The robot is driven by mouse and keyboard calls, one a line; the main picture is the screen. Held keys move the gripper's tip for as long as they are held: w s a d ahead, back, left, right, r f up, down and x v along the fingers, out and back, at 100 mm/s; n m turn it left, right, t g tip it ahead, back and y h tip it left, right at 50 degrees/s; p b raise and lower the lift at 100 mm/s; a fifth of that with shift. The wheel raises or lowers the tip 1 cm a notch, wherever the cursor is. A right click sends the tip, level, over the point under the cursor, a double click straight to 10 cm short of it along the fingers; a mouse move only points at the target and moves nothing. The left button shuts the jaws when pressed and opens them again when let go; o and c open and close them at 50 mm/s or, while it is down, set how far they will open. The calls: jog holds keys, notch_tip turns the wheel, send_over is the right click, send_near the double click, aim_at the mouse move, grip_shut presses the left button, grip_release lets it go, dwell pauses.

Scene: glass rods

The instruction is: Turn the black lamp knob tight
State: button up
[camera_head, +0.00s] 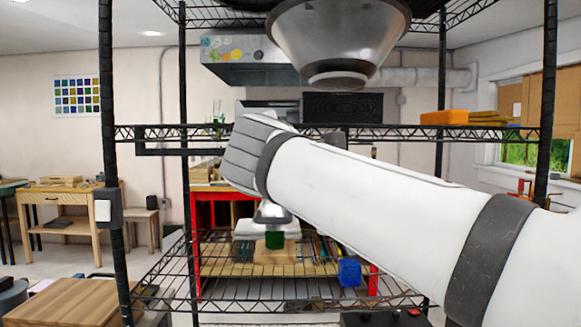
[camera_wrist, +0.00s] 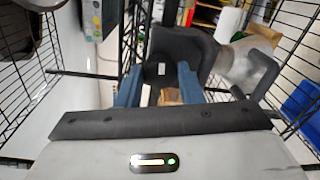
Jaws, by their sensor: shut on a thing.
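In the wrist view, the two blue fingers of my gripper (camera_wrist: 159,74) are shut on a black part between their tips. This looks like the black lamp knob (camera_wrist: 158,84), but its outline merges with the dark lamp bracket (camera_wrist: 176,46) right behind it, so its turn angle cannot be told. A silver, blurred lamp part (camera_wrist: 236,66) with black arms stands right of the bracket. In the head view, my white arm reaches in from the lower right, and its end hides the fingers and the knob.
A black wire rack (camera_head: 330,132) surrounds my arm, with posts on both sides. A large grey dome (camera_head: 340,35) hangs above. An orange box (camera_head: 445,118) lies on the rack's right shelf. A blue bin (camera_head: 349,272) and a red-framed bench (camera_head: 197,235) stand lower down.

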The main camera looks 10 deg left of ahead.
jog(key=shift+m+b, duration=0.4)
jog(key=shift+m, duration=0.1)
jog(key=o, duration=1)
jog(key=shift+c, duration=0.2)
jog(key=shift+f, duration=0.1)
